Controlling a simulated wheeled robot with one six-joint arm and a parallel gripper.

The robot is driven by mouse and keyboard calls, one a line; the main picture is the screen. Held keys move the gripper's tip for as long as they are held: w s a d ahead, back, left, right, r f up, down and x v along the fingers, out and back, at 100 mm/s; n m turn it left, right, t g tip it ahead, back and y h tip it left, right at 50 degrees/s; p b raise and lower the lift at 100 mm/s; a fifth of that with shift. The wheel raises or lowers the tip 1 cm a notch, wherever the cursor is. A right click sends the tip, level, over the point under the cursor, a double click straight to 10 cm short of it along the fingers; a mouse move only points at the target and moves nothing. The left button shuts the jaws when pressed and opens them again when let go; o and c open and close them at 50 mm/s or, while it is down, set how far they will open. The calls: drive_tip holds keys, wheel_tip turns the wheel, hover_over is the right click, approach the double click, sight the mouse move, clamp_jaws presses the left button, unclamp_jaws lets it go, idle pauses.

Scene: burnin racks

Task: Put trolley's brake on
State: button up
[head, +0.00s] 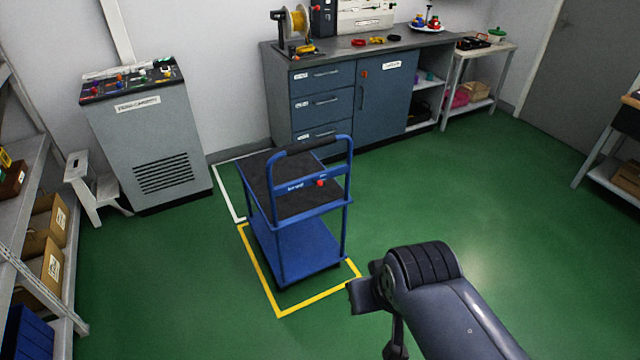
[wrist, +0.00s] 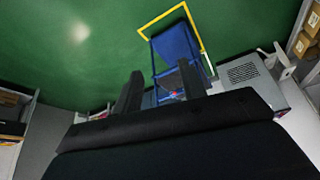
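The blue trolley (head: 296,245) stands upright on the green floor, with a dark top shelf, a blue lower shelf and a raised push handle (head: 312,146) on its near side. A small red knob (head: 320,183) sits on the handle's crossbar beside a white label; I cannot tell whether it is set. The trolley (wrist: 176,46) also shows in the wrist view, upside down and partly hidden by my fingers. My gripper (wrist: 160,69) has its two dark fingers apart with nothing held between them. It is well away from the trolley. My fingers cannot be made out in the head view.
Yellow (head: 262,286) and white (head: 228,196) floor lines surround the trolley. A grey console (head: 165,120) and step stool (head: 92,190) stand left, shelving (head: 50,275) at the far left. A workbench (head: 325,95) lies behind. The floor right of the trolley is clear.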

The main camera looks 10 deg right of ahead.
drive_tip(key=w+a+f+n+g+b, duration=0.1)
drive_tip(key=w+a+f+n+b, duration=0.2)
drive_tip(key=w+a+n, duration=0.1)
drive_tip(key=w+a+f+n+g+h+b, duration=0.1)
drive_tip(key=w+a+f+n+b, duration=0.1)
drive_tip(key=w, duration=0.1)
drive_tip(key=shift+a+f+g+b, duration=0.25)
drive_tip(key=shift+f+g+b, duration=0.05)
drive_tip(key=c, duration=0.7)
drive_tip(key=w+a+f+n+h+b, duration=0.1)
drive_tip(key=a+f+n, duration=0.1)
drive_tip(key=a, duration=0.1)
drive_tip(key=w+a+f+n+h+b, duration=0.1)
drive_tip(key=w+a+f+n+b, duration=0.1)
drive_tip(key=a+f, duration=0.1)
drive_tip(key=w+a+f+n+h+b, duration=0.1)
drive_tip(key=w+a+f+n, duration=0.1)
drive_tip(key=a, duration=0.3)
drive_tip(key=shift+f+n, duration=0.25)
drive_tip(key=shift+n, duration=0.15)
clamp_jaws()
drive_tip(key=shift+a+f, duration=0.1)
drive_tip(key=shift+a, duration=0.25)
drive_tip(key=shift+a, duration=0.1)
